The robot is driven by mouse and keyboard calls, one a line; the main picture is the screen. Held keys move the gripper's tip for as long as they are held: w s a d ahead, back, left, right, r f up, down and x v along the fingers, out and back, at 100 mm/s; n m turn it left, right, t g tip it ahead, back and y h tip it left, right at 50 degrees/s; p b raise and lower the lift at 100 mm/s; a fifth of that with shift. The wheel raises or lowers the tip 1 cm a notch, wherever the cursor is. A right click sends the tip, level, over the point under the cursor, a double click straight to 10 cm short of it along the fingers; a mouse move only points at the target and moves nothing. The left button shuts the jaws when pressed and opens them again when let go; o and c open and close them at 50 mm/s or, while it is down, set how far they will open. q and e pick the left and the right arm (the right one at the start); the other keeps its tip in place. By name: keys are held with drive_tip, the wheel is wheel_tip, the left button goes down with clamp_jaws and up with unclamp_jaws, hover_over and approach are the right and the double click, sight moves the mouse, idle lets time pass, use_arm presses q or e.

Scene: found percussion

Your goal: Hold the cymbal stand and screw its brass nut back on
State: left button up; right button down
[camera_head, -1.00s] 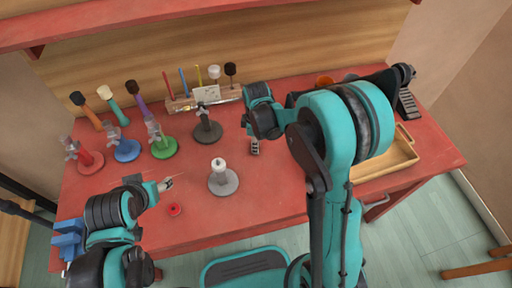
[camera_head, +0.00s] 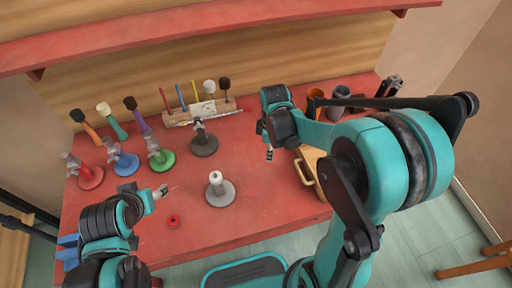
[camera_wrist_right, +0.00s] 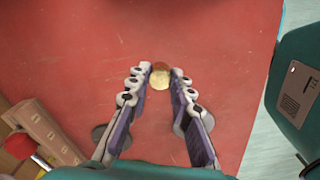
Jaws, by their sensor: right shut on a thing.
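A grey stand (camera_head: 221,193) with a white sleeved post stands upright on the red table, near its middle. My right gripper (camera_head: 269,153) is behind and to the right of it, apart from it, pointing down. In the right wrist view the right gripper (camera_wrist_right: 160,82) is shut on the brass nut (camera_wrist_right: 160,74), a small gold round piece at its fingertips. The nut cannot be made out in the head view. My left gripper (camera_head: 161,191) is left of the grey stand, apart from it; its opening is too small to judge.
A small red ring (camera_head: 173,221) lies at the front. Red (camera_head: 90,178), blue (camera_head: 125,165), green (camera_head: 161,161) and dark (camera_head: 204,146) stands are behind. Mallets and a wooden rack (camera_head: 200,113) are at the back. A wooden tray (camera_head: 309,170) is at right, partly hidden by my arm.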

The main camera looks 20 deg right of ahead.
drive_tip(key=s+d+r+p, duration=0.1)
drive_tip(key=s+d+r, duration=0.1)
drive_tip(key=s+d, duration=0.1)
drive_tip(key=shift+r, duration=0.3)
